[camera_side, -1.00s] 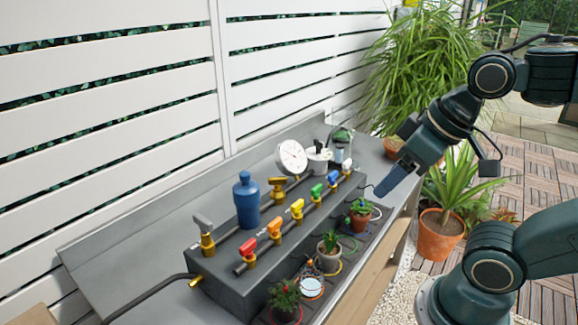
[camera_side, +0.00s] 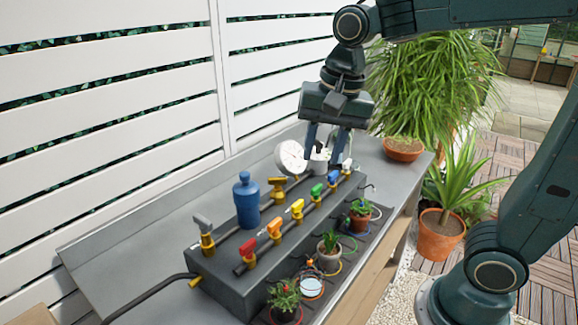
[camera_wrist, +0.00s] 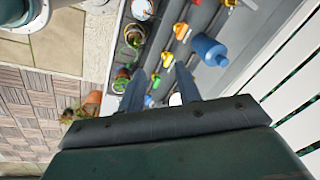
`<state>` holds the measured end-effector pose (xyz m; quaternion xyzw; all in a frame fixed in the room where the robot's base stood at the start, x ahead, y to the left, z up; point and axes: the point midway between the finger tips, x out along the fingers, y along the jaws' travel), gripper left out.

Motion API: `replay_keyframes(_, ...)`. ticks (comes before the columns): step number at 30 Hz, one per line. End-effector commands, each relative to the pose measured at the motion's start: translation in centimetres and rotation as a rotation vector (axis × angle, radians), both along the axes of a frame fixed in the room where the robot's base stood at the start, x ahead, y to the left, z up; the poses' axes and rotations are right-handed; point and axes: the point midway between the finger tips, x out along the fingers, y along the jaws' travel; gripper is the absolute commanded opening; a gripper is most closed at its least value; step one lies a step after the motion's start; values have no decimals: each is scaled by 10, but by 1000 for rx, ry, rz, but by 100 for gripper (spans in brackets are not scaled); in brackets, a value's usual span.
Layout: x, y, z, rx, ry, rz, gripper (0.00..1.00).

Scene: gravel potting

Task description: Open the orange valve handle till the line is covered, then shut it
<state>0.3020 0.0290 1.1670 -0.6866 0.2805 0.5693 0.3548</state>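The orange valve handle (camera_side: 278,212) sits on the front pipe of the grey bench block, between the red handle (camera_side: 247,248) and the yellow handle (camera_side: 297,207). In the wrist view the orange handle (camera_wrist: 180,30) is near the top, beyond my fingertips. My gripper (camera_side: 322,145) points down above the far end of the block, near the white handle, well apart from the orange one. Its two fingers are spread with nothing held between them, as the wrist view also shows (camera_wrist: 159,77). I cannot make out the line.
A blue bottle-shaped vessel (camera_side: 246,202), a brass-coloured valve (camera_side: 279,186) and a round gauge (camera_side: 291,158) rise behind the front handles. Green (camera_side: 318,190) and blue (camera_side: 333,178) handles stand nearer my gripper.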

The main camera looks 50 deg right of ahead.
Motion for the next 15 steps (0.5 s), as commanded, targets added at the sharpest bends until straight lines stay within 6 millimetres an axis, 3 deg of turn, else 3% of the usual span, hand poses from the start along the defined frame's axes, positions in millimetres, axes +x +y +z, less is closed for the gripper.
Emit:
replay_keyframes(9,57,21,-19,43,131,-390,34)
replay_keyframes(15,80,31,-31,45,181,-568,34)
